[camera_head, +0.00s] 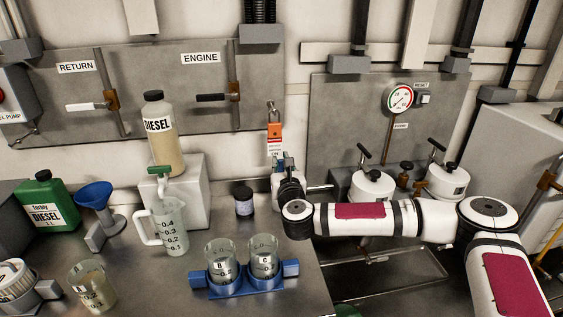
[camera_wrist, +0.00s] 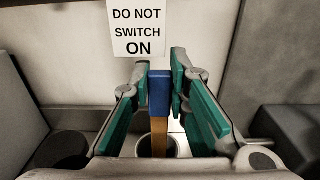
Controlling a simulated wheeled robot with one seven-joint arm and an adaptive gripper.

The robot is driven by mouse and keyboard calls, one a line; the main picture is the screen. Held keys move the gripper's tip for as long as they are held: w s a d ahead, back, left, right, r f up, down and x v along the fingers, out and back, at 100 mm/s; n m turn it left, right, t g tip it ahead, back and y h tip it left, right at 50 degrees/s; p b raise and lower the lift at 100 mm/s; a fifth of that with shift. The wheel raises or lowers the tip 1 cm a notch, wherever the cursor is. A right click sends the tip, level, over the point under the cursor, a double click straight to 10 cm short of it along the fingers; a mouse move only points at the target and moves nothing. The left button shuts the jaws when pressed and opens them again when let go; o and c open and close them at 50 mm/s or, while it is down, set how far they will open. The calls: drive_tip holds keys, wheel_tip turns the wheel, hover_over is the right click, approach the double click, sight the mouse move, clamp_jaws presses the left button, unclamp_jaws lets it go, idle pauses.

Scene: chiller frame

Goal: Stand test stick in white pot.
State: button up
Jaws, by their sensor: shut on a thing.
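The test stick has a blue top (camera_wrist: 159,92) and a tan shaft (camera_wrist: 159,136). It stands roughly upright between the green-padded fingers of my gripper (camera_wrist: 162,97), which is shut on it. The shaft runs down in front of the dark round mouth of a pale pot (camera_wrist: 173,148), and I cannot tell whether its lower end is inside or above the rim. In the head view my gripper (camera_head: 284,165) is at the back of the bench, just over a pale pot (camera_head: 275,197), mostly hidden by my wrist. The stick cannot be made out clearly there.
A dark jar (camera_head: 244,203) stands close left of the pot. A blue holder (camera_head: 240,286) with two beakers is in front. A measuring jug (camera_head: 171,229), white block (camera_head: 192,196), diesel bottle and blue funnel (camera_head: 95,196) stand left. A "DO NOT SWITCH ON" sign (camera_wrist: 138,30) hangs behind.

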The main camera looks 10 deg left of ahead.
drive_tip(key=shift+f, duration=0.15)
drive_tip(key=o, duration=0.8)
drive_tip(key=shift+o, duration=0.2)
drive_tip(key=shift+r, duration=0.2)
drive_tip(key=p+v, duration=0.1)
drive_tip(key=v, duration=1.1)
